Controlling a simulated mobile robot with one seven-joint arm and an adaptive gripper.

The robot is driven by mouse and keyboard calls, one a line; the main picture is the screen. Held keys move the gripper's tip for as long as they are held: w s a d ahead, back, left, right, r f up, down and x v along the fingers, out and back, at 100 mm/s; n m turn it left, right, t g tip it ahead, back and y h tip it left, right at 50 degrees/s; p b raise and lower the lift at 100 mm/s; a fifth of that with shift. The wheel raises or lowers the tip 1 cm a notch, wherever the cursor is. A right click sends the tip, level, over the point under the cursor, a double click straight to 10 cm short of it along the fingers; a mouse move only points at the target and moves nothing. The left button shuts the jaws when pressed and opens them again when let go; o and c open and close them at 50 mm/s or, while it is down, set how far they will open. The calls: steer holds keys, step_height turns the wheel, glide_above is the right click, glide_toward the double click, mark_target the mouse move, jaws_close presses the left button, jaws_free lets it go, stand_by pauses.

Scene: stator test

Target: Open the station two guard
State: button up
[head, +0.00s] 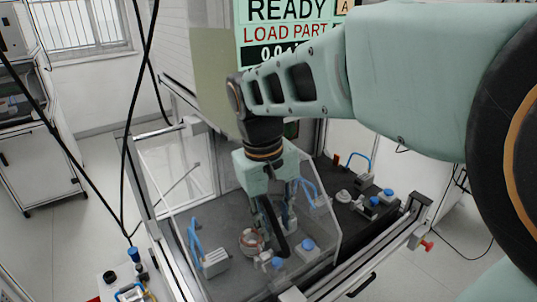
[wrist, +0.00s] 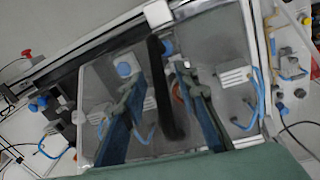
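Clear guard panels show in the head view: one stands on the left (head: 177,160) and another is near my gripper (head: 322,235) on the right. No label shows which one is the station two guard. A long black bar, like a handle (head: 276,232), is below my gripper (head: 277,205). In the wrist view the bar (wrist: 160,65) runs between the two fingers of my gripper (wrist: 161,78). The fingers are apart, with gaps visible beside the bar. Whether either finger touches it is hard to tell.
A copper-coloured round part (head: 251,241) sits on the dark station bed by grey blocks with blue hoses (head: 214,262). A screen (head: 290,22) reads READY and LOAD PART. A metal rail (head: 345,265) runs along the front right. Black cables hang at left.

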steer(key=shift+f, duration=0.1)
steer(key=shift+c, duration=0.5)
jaws_close()
